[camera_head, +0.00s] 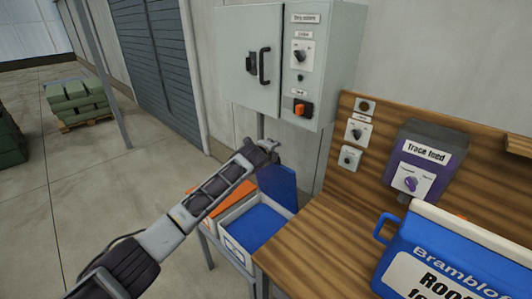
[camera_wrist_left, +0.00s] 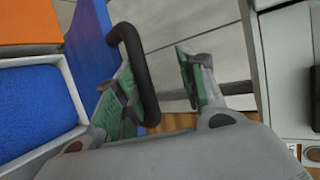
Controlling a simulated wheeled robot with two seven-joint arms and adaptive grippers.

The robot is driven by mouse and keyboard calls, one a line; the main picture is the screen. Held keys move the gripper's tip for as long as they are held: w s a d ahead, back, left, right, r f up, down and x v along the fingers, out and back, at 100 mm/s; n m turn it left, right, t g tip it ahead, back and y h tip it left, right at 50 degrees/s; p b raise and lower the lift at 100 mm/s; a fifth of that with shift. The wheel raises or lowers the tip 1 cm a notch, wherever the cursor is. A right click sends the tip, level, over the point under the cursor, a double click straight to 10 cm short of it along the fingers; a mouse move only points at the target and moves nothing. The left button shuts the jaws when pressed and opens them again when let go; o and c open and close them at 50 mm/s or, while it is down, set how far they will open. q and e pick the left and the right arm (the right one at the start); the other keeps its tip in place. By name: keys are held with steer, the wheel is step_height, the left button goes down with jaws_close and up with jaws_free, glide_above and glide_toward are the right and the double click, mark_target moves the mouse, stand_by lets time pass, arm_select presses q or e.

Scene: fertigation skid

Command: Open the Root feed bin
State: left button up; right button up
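A white-walled bin (camera_head: 232,216) with a blue inside stands left of the wooden bench. Its blue lid (camera_head: 278,184) stands raised at the far side; its front label is too small to read. My left gripper (camera_head: 262,151) is at the lid's upper edge. In the left wrist view its green-padded fingers (camera_wrist_left: 162,88) are apart, with a dark curved handle (camera_wrist_left: 135,60) beside the blue lid (camera_wrist_left: 90,38) and near the left finger. A blue and white container (camera_head: 440,250) marked "Root fe…", partly cut off, stands on the bench. My right gripper is not in view.
An orange-topped bin (camera_head: 229,203) sits behind the white-walled bin. A grey control cabinet (camera_head: 250,20) hangs above my left gripper. A purple "Trace feed" unit (camera_head: 425,160) is on the wooden backboard.

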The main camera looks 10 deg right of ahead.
arm_select(q)
steer(key=v, duration=0.9)
steer(key=shift+d, duration=0.25)
stand_by(0.6)
